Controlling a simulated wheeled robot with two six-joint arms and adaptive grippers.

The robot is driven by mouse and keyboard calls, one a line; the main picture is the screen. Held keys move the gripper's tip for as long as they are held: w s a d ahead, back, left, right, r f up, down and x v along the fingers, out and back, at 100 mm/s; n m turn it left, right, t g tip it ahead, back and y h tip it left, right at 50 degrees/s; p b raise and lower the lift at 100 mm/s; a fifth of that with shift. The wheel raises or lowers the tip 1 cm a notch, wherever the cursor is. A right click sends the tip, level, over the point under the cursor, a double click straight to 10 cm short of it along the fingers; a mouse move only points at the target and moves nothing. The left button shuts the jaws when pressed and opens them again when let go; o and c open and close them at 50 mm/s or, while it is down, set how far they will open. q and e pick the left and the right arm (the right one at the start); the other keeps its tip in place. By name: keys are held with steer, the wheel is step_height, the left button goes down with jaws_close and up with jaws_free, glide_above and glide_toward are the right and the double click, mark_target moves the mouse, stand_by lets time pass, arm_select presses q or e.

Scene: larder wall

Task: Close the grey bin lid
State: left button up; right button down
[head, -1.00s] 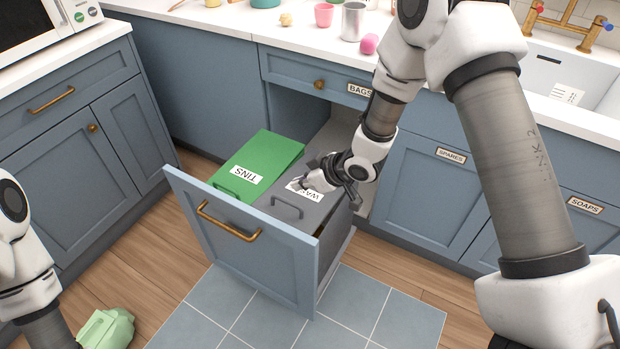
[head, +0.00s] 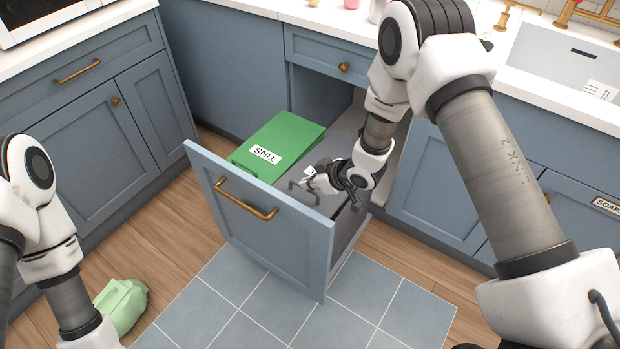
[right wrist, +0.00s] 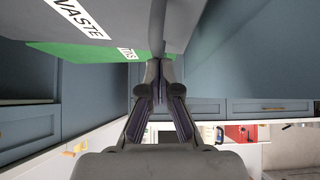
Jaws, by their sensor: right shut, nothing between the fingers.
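The grey bin lid (head: 308,173), with a white label and a bar handle, is in the pulled-out drawer (head: 262,218), right of the green TINS lid (head: 283,138). My right gripper (head: 322,183) is over the grey lid and covers much of it, so its exact angle is hard to tell. In the right wrist view the grey lid (right wrist: 130,18) with its WASTE label is close beyond the fingertips. The right gripper (right wrist: 158,72) is shut and empty there, close to a grey bar; contact is unclear. My left gripper is out of frame.
The drawer's blue front with a brass handle (head: 245,200) stands up before the bins. A pale green bag-like object (head: 122,305) lies on the floor at lower left. The counter and sink (head: 575,70) are behind. The tiled floor before the drawer is clear.

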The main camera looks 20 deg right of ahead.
mark_target(303, 201)
steer(key=f, duration=0.1)
steer(key=f+b, duration=0.1)
steer(key=f, duration=0.1)
steer(key=s+a+f+b, duration=0.1)
steer(key=f, duration=0.1)
steer(key=shift+s, duration=0.1)
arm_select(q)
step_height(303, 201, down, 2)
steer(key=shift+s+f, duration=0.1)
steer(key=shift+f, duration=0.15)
arm_select(e)
steer(key=shift+s+a, duration=0.1)
steer(key=r+p, duration=0.5)
steer(key=shift+a+r, duration=0.25)
steer(key=shift+a, duration=0.05)
steer(key=shift+s+d+r+b, duration=0.2)
steer(key=shift+s+r+b, duration=0.1)
steer(key=shift+s, duration=0.2)
steer(key=shift+s+d+r+b, duration=0.2)
steer(key=shift+s+r+b, duration=0.1)
steer(key=shift+s, duration=0.2)
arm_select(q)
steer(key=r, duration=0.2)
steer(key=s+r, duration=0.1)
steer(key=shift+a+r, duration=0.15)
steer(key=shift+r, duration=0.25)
arm_select(e)
steer(key=v, duration=0.7)
steer(key=shift+s+a, duration=0.25)
steer(key=shift+a, duration=0.05)
